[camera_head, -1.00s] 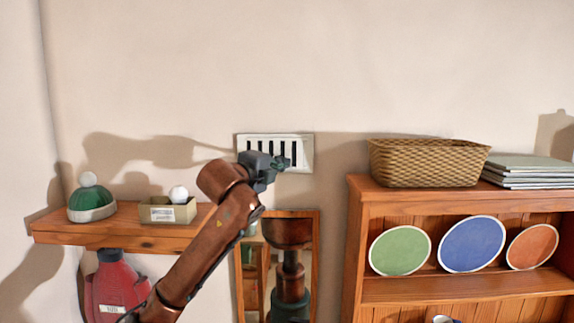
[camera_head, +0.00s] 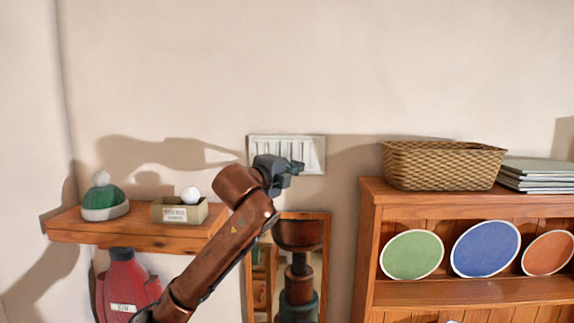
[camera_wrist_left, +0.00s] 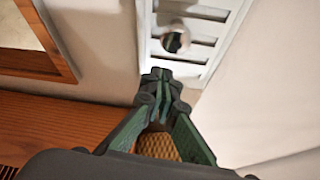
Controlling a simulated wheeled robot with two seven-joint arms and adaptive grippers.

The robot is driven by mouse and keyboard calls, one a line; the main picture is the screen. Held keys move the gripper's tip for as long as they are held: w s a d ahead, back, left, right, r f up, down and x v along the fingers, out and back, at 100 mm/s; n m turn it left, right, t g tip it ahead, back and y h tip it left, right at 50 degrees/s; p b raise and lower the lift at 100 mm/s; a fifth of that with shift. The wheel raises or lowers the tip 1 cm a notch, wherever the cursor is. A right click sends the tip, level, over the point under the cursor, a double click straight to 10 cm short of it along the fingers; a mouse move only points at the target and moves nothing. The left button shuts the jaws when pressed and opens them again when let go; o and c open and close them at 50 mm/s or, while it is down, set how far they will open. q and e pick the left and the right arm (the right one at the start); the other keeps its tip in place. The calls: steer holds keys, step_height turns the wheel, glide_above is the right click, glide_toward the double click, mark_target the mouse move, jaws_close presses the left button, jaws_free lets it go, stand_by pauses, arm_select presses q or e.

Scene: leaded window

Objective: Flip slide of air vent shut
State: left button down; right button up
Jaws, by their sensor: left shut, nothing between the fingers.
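The white air vent (camera_head: 312,150) is on the wall above the mirror. My left gripper (camera_head: 297,168) is in front of the vent's lower part, shut and empty. In the left wrist view the vent (camera_wrist_left: 208,14) fills the top, with a round knob (camera_wrist_left: 175,41) on its slide just beyond the shut left fingertips (camera_wrist_left: 162,76). Whether the fingertips touch the knob I cannot tell. My right gripper is not in view.
A wooden shelf (camera_head: 80,234) with a green-and-white hat (camera_head: 105,200) and a small box (camera_head: 180,213) is at left. A mirror (camera_head: 325,262) hangs below the vent. A wooden hutch (camera_head: 368,235) at right carries a wicker basket (camera_head: 440,165).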

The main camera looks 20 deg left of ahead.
arm_select(q)
steer(key=s+b, duration=0.4)
steer(key=s, duration=0.5)
steer(key=shift+s+d+r, duration=0.2)
steer(key=shift+s+d, duration=0.05)
steer(key=shift+a, duration=0.1)
steer(key=shift+w, duration=0.1)
